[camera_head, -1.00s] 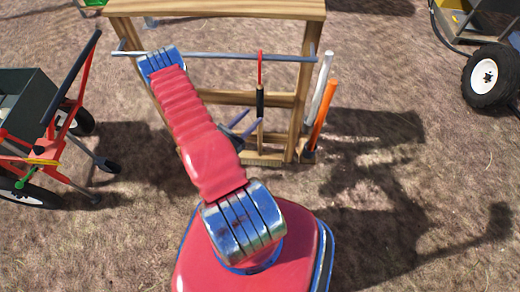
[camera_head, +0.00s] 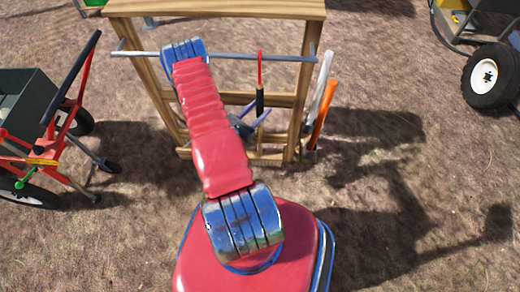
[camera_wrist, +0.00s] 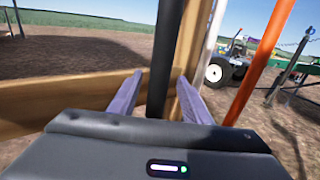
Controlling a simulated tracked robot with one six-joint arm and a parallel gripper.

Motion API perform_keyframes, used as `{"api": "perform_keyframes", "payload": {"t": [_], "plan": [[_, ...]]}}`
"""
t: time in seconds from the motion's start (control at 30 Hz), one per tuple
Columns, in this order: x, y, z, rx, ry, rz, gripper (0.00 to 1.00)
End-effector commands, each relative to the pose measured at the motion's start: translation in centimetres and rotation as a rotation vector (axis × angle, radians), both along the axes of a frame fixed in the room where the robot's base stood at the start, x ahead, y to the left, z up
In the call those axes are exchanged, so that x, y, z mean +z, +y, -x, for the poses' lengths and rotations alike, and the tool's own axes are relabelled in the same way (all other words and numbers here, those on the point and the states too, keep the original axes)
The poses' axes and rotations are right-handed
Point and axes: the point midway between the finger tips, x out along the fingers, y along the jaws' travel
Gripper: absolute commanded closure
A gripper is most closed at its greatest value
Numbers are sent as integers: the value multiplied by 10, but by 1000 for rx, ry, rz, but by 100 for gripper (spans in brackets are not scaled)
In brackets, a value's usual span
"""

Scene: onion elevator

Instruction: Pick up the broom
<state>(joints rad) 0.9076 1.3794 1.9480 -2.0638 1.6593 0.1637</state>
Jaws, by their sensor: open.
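The broom (camera_head: 260,70) hangs upright from the metal bar of a wooden rack, with a red upper end and a black grip section. My gripper (camera_head: 252,120) is at the black section, and my arm hides part of the rack. In the wrist view my gripper (camera_wrist: 158,92) is open, one purple finger on each side of the broom's black handle (camera_wrist: 164,55). The handle stands between the fingertips or just beyond them; I cannot tell the exact depth.
The wooden rack (camera_head: 215,9) has posts and crossbars close around the broom. A white handle (camera_head: 324,75) and an orange handle (camera_head: 325,108) lean at its right post. A red cart (camera_head: 60,165) stands left. A black-tyred wheel (camera_head: 488,76) is far right.

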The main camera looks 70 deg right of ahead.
Motion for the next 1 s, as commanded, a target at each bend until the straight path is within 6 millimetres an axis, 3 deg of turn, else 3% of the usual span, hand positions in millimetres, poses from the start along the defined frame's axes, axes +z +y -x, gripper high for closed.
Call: {"api": "perform_keyframes", "payload": {"t": [0.4, 1.0], "plan": [[4, -42, 16, -1, -1, 1, 56], [3, -43, 16, 0, 0, 0, 58]]}}
